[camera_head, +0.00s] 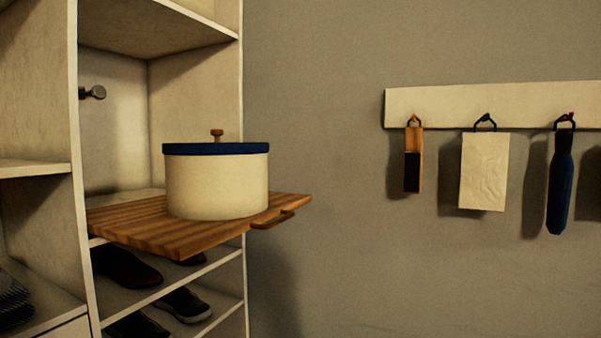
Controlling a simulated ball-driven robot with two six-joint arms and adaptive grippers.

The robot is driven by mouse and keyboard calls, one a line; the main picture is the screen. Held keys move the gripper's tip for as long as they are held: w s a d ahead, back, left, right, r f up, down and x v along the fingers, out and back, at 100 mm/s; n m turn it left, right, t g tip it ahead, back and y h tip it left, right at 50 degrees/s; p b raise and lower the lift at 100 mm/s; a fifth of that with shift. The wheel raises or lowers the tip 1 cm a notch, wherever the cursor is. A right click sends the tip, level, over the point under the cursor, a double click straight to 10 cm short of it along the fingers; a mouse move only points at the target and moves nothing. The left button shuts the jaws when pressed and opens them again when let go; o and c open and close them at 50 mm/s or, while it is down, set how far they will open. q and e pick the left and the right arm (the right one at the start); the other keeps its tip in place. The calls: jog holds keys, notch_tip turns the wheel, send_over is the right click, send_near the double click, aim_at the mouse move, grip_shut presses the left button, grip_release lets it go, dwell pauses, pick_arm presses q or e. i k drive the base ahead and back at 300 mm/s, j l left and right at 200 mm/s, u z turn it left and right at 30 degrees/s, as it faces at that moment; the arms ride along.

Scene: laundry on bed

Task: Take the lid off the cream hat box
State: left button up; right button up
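The cream hat box (217,189) is round and stands upright on a wooden pull-out board. Its dark blue lid (190,149) sits flat on top of the box. A small wooden knob (216,134) stands up from the middle of the lid. Neither of my grippers shows in the head view, so their state and position are hidden.
The wooden board (150,226) juts out from a pale shelf unit (88,150), with a handle (273,219) at its right. Shoes (183,304) rest on racks below. A wall rail (485,103) holds hanging items at right. The space between box and rail looks clear.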

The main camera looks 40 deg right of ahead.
aim_at(217, 148)
jog(key=z, duration=0.9)
